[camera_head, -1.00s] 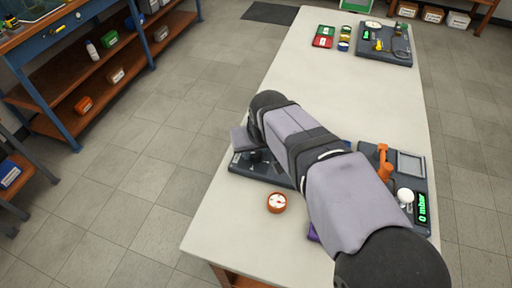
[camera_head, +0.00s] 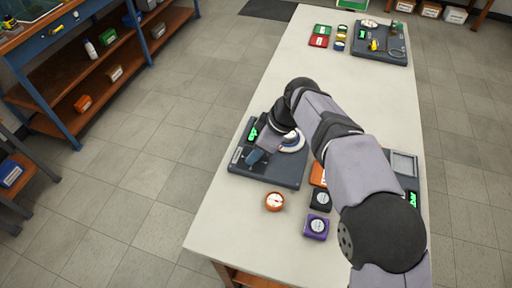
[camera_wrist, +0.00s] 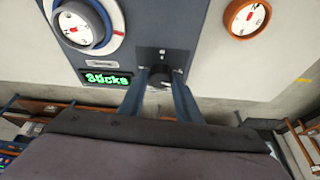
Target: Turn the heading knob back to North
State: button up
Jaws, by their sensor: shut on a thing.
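My gripper (camera_wrist: 158,92) points at a dark panel board (camera_head: 285,178), its two blue fingers on either side of a small black knob (camera_wrist: 160,77) on a square black plate. They are shut on the knob. Small pale marks show on the plate above it; I cannot read the knob's heading. A large round dial (camera_wrist: 83,26) with a white face and red mark sits left of the knob in the wrist view. A lit green display (camera_wrist: 107,78) lies below that dial. In the head view my gripper (camera_head: 257,156) is over the board's left part and hides the knob.
An orange round gauge (camera_head: 274,201) stands in front of the board. A black block (camera_head: 320,200) and a purple block (camera_head: 316,227) stand to its right. Another panel (camera_head: 404,164) lies partly behind my arm. The table's left front corner is bare.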

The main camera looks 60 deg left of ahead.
jog(key=n+p, duration=0.2)
jog(key=n+g+h+p, duration=0.1)
jog(key=n+p, duration=0.1)
jog(key=shift+w+a+r, duration=0.1)
jog(key=shift+a+r, duration=0.05)
jog(key=shift+r, duration=0.05)
jog(key=n+h+p, duration=0.1)
jog(key=n+p, duration=0.1)
jog(key=p, duration=0.2)
jog(key=shift+a+r, duration=0.1)
jog(key=shift+a, duration=0.05)
jog(key=shift+f+n+p, duration=0.2)
jog(key=shift+n+p, duration=0.3)
jog(key=shift+p, duration=0.6)
jog(key=o, duration=1.1)
jog(key=shift+c, duration=0.2)
notch_tip(320, 180, up, 10)
jog(key=p, duration=0.7)
